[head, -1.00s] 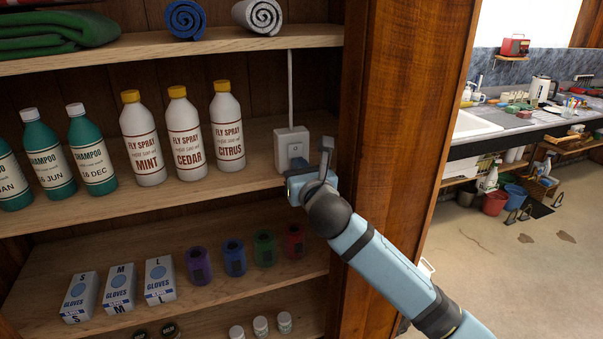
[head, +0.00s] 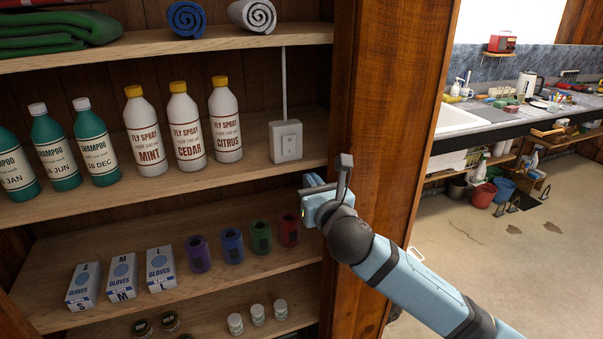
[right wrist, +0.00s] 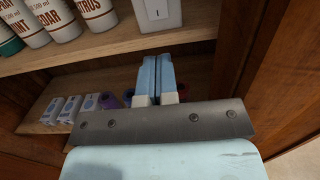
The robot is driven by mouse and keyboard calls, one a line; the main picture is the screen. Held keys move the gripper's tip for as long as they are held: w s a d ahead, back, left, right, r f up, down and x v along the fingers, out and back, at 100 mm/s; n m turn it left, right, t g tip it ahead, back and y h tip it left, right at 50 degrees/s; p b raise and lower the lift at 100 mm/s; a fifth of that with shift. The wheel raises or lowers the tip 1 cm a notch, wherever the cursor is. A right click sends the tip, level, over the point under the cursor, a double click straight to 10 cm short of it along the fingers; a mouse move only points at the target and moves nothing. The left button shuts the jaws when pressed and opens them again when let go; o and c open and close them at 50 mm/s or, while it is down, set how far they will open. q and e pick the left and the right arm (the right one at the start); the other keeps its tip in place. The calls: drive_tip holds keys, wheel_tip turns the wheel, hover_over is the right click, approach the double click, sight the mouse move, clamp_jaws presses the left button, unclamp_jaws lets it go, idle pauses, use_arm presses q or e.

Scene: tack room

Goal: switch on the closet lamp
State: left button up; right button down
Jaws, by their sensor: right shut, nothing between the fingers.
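The white switch box (head: 286,142) stands at the right end of the bottle shelf, with a pale rocker on its front and a cable running up from it. It also shows at the top of the right wrist view (right wrist: 156,12). The rocker's position is too small to read. My right gripper (head: 304,188) is shut and empty, below and in front of the box, apart from it. Its closed fingers show in the right wrist view (right wrist: 157,60), pointing toward the shelf edge under the box. The lamp itself is not in view. My left gripper is not in view.
Fly spray bottles (head: 186,130) and shampoo bottles (head: 95,145) stand left of the box. The shelf below holds glove boxes (head: 122,277) and coloured rolls (head: 232,245). A wooden closet side panel (head: 390,130) rises right of my gripper. Open floor lies beyond it.

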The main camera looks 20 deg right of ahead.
drive_tip(key=s, duration=0.3)
drive_tip(key=shift+s+f, duration=0.1)
drive_tip(key=shift+s, duration=0.15)
